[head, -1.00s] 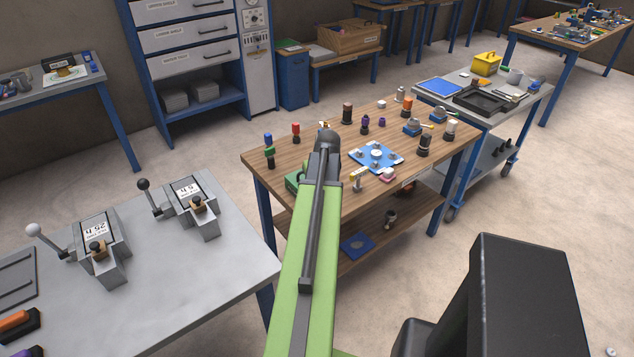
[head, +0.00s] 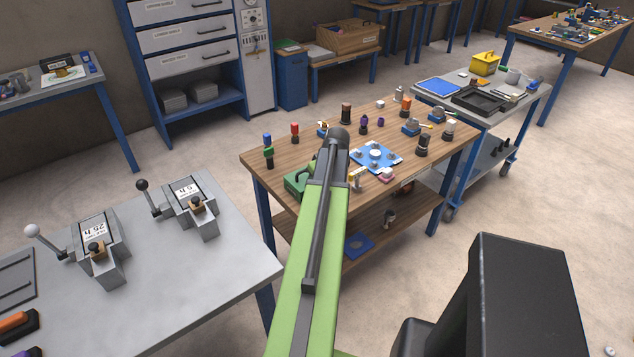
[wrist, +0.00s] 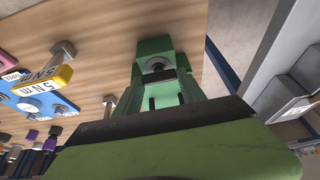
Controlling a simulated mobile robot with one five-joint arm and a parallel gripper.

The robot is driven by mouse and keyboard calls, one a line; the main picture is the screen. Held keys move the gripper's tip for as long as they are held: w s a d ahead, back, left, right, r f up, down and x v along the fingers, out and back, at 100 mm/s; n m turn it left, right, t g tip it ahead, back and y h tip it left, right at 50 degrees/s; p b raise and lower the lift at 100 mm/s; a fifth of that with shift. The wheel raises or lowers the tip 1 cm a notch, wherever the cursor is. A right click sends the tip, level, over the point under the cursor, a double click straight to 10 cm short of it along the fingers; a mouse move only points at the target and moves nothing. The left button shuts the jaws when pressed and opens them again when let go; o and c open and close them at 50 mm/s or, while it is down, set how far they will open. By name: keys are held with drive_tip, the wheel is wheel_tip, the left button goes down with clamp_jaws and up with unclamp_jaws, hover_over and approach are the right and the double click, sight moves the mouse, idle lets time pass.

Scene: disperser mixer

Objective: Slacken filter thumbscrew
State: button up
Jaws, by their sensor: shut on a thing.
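A green block (head: 297,180) stands at the near left edge of the wooden table, partly behind my arm in the head view. In the wrist view a green block (wrist: 153,46) bears a round grey screw head (wrist: 157,65), which looks like the thumbscrew. My gripper (wrist: 160,78) is at this screw head, with dark jaw tips just below it in the picture. It is shut on the thumbscrew, though the exact contact is hard to see. In the head view my arm hides the gripper.
A blue plate (head: 365,163) with several grey parts lies right of my arm. A yellow "5 N m" tag (wrist: 53,77) stands beside it. Bottles and small parts crowd the wooden table (head: 330,212). A grey bench (head: 150,275) with lever units is at the left.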

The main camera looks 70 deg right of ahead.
drive_tip(key=shift+s, duration=0.15)
drive_tip(key=o, duration=1.4)
drive_tip(key=shift+c, duration=0.2)
drive_tip(key=shift+r, duration=0.15)
drive_tip(key=p+v, duration=1.6)
drive_tip(key=v, duration=0.1)
